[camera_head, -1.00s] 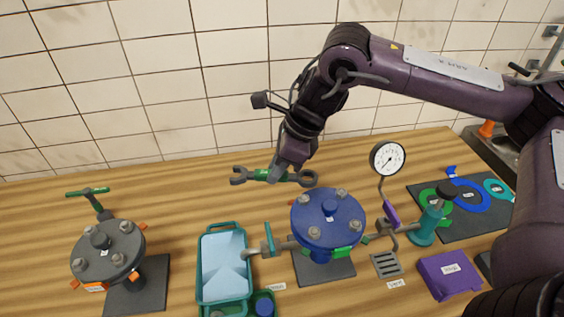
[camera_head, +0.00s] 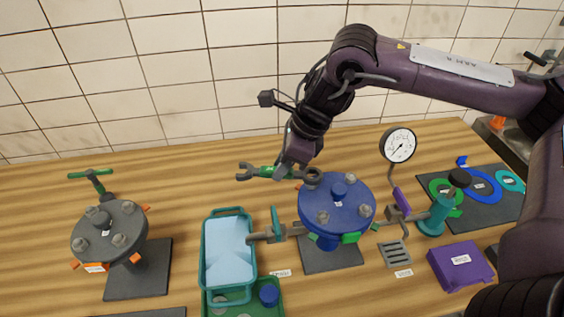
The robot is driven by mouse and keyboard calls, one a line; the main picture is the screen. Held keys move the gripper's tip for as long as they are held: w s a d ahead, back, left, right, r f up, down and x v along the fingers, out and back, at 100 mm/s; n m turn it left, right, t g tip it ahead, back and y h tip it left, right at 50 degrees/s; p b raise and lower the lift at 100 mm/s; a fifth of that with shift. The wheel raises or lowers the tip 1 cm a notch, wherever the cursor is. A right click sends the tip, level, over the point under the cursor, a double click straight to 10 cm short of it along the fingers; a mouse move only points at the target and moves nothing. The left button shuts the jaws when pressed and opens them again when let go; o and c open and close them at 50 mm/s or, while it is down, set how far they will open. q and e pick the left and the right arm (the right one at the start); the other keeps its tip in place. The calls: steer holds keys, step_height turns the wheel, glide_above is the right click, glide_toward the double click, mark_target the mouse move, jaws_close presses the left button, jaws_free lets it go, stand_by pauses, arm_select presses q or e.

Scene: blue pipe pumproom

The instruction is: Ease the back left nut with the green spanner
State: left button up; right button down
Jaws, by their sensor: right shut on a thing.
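My right gripper (camera_head: 283,170) is shut on the green spanner (camera_head: 264,171) at its green handle. The spanner lies about level, its open end to the left and its ring end to the right. The ring end overlaps the back left edge of the blue flange cover (camera_head: 336,201) and hides the back left nut there. I cannot tell whether the ring is around that nut or above it. The other nuts show: back right (camera_head: 350,179), front left (camera_head: 322,217) and front right (camera_head: 365,211). My left gripper is not in view.
A grey flange (camera_head: 108,230) stands at the left. A teal tray (camera_head: 204,262) and a green tray (camera_head: 279,298) lie in front. A pressure gauge (camera_head: 398,145), a purple block (camera_head: 461,262) and a dark mat (camera_head: 500,215) are at the right. The wall is behind.

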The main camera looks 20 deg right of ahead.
steer(key=shift+f, duration=0.2)
steer(key=shift+f+b, duration=0.75)
steer(key=shift+b, duration=0.05)
steer(key=shift+f, duration=0.15)
steer(key=shift+s+a+n+g, duration=0.2)
steer(key=shift+s+n+g, duration=0.25)
steer(key=shift+n, duration=0.35)
steer(key=s+n+g, duration=0.1)
steer(key=n, duration=0.1)
steer(key=s+n+g+p, duration=0.1)
steer(key=n, duration=0.2)
steer(key=s+n+g, duration=0.1)
steer(key=s+n, duration=0.1)
steer(key=shift+a+p, duration=0.1)
steer(key=shift+p, duration=0.3)
steer(key=shift+r+p, duration=0.3)
steer(key=shift+p, duration=0.3)
